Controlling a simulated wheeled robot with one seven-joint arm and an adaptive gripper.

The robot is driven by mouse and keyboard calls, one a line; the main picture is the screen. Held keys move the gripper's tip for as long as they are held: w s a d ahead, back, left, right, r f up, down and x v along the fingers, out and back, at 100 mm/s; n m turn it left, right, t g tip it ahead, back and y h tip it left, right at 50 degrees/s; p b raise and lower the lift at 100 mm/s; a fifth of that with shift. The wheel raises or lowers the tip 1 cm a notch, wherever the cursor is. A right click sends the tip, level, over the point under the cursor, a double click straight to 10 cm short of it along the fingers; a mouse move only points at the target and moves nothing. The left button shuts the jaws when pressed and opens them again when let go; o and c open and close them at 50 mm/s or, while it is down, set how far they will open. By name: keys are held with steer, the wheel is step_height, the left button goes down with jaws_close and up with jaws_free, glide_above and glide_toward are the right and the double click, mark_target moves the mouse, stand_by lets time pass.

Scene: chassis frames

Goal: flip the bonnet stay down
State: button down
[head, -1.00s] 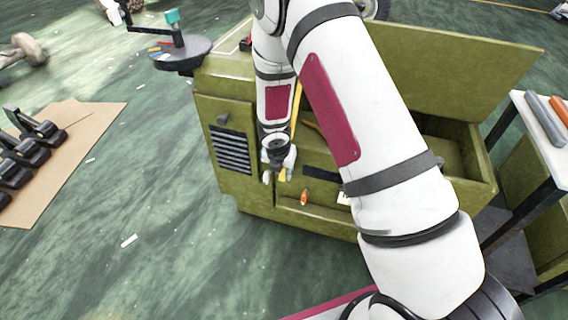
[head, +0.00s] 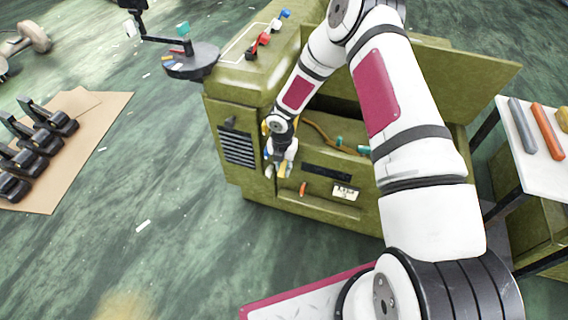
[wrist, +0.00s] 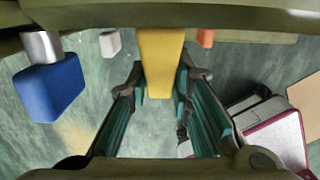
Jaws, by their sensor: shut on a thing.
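The olive chassis (head: 222,185) stands ahead with its bonnet panel (head: 470,75) raised at the back right. My gripper (head: 279,168) is at the chassis front, right of the dark vent. In the wrist view my gripper (wrist: 160,85) has its fingers on either side of a yellow tapered piece (wrist: 161,50), shut on it. This piece hangs from the olive edge at the top of that view. I cannot tell for certain whether it is the bonnet stay. My arm hides much of the open bay, and no full stay shows in the head view.
A blue block (wrist: 48,88) on a metal stem lies left of the fingers. An orange piece (wrist: 206,38) is to the right. A round tray (head: 192,62) juts from the chassis at left. A white side table (head: 540,170) stands at right.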

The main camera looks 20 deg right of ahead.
steer(key=shift+s+a+r+g+y, duration=0.15)
steer(key=shift+r+g+y, duration=0.25)
steer(key=shift+g, duration=0.1)
steer(key=g+b, duration=0.1)
steer(key=r+g+y+b, duration=0.1)
steer(key=b, duration=0.1)
steer(key=shift+s+a, duration=0.1)
steer(key=shift+a, duration=0.05)
steer(key=shift+s+a+r+g+y+b, duration=0.1)
steer(key=shift+s+r+g+y+b, duration=0.05)
steer(key=shift+r+g+y+b, duration=1.3)
steer(key=shift+g+b, duration=0.25)
steer(key=shift+b, duration=0.45)
steer(key=shift+r, duration=0.15)
steer(key=c, duration=1.4)
jaws_free()
steer(key=shift+c, duration=0.2)
steer(key=v, duration=1.2)
